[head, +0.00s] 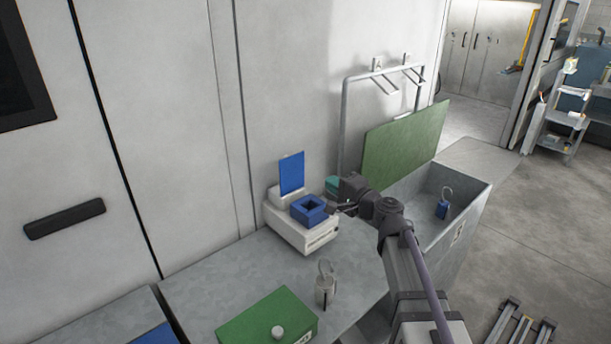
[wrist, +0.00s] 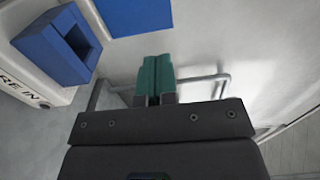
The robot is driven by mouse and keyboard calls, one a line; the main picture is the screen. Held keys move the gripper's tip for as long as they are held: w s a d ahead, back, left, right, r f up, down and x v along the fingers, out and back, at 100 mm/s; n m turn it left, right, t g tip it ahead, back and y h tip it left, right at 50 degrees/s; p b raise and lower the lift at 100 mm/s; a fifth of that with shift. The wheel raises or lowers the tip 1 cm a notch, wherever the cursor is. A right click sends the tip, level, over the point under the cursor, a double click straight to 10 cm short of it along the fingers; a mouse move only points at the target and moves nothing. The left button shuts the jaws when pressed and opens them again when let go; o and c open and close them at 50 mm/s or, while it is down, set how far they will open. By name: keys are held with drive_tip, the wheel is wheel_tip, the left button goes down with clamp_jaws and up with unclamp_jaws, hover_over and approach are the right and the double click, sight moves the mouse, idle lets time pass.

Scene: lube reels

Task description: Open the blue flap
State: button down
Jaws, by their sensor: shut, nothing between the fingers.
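The blue flap (head: 292,173) stands upright at the back of a white box (head: 306,236) on the grey bench. In front of it is a blue square frame (head: 309,209) with a dark opening, uncovered. The wrist view shows part of the flap (wrist: 138,14) at the top and the blue frame (wrist: 60,46) at upper left. My gripper (head: 333,185) is just right of the blue frame, with its teal fingers apart from the flap. In the wrist view the fingers (wrist: 155,78) are together with nothing between them.
A pipe frame (head: 344,120) stands behind.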

sight(294, 160)
drive_tip(key=x, duration=1.3)
drive_tip(key=shift+w+a, duration=0.25)
drive_tip(key=shift+a, duration=0.05)
drive_tip(key=x, duration=0.2)
drive_tip(key=shift+w+a+r, duration=0.15)
drive_tip(key=shift+w+a, duration=0.05)
drive_tip(key=shift+s+d, duration=0.15)
